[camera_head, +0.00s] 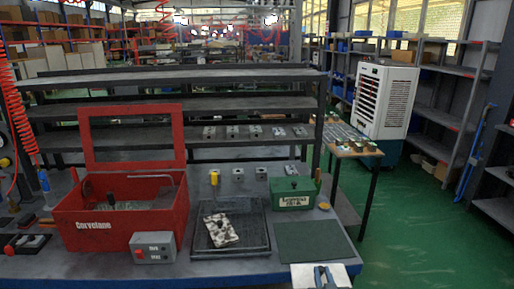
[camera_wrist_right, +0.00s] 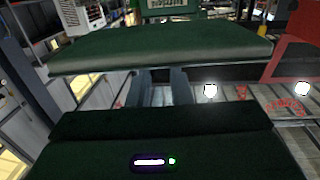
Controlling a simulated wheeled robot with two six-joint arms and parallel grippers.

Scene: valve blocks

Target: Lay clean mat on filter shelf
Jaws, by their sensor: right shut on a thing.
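The dark green mat (camera_head: 312,243), plain and clean-looking, is flat at the front right of the bench. I cannot tell if it rests on the bench or is just above it. My right gripper (camera_head: 321,274) is shut on its near edge. In the right wrist view the mat (camera_wrist_right: 165,45) spans the top, with the fingers (camera_wrist_right: 162,85) at its edge. A black gridded tray (camera_head: 258,238) lies left of the mat; a white speckled piece (camera_head: 221,230) lies tilted on it. I cannot tell which part is the filter shelf. My left gripper is not in view.
A red Corvetane washer (camera_head: 120,222) with its lid up stands at left, a grey button box (camera_head: 153,247) before it. A green box (camera_head: 293,193) stands behind the mat. A yellow cup (camera_head: 214,178) and metal blocks (camera_head: 238,174) stand behind the tray. Dark shelves (camera_head: 170,105) rise behind.

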